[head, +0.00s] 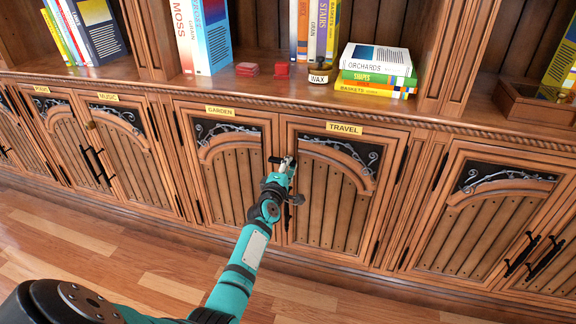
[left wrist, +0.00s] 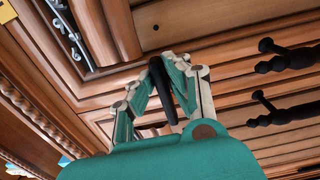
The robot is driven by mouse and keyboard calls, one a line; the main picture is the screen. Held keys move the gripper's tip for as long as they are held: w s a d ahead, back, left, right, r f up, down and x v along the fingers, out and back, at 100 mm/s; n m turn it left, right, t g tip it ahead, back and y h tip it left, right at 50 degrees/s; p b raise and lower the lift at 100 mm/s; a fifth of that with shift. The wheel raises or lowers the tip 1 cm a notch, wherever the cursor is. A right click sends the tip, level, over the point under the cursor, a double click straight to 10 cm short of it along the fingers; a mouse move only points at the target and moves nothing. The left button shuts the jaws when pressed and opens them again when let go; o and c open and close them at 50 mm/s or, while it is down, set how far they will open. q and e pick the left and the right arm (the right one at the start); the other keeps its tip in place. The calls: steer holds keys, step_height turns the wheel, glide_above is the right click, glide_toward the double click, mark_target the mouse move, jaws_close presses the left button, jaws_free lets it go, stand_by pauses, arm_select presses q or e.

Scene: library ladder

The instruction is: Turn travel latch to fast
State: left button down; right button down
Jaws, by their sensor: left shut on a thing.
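The cabinet door under the TRAVEL label (head: 344,128) is closed, with a plank front (head: 325,205) and a dark scrollwork panel. My left gripper (head: 283,165) is at the upper inner edge of this door, by the seam with the garden door. It is shut on a slim black latch lever, the travel latch (left wrist: 160,82), which stands between the two fingers in the left wrist view. In the head view the gripper hides most of the latch, so its setting cannot be read. My right gripper is not in view.
The garden door (head: 232,180) is closed on the left. Black pulls (left wrist: 285,60) sit close to the gripper in the left wrist view. Above, the shelf ledge holds stacked books (head: 375,75) and a wax jar (head: 318,77). The wooden floor (head: 150,265) is clear.

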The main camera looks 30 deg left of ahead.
arm_select(q)
steer(key=c, duration=1.3)
jaws_free()
steer(key=shift+c, duration=0.2)
steer(key=shift+s, duration=0.1)
steer(key=shift+s+d+f, duration=0.1)
steer(key=shift+s+d, duration=0.05)
steer(key=shift+s, duration=0.1)
steer(key=v, duration=1.1)
steer(key=shift+s, duration=0.2)
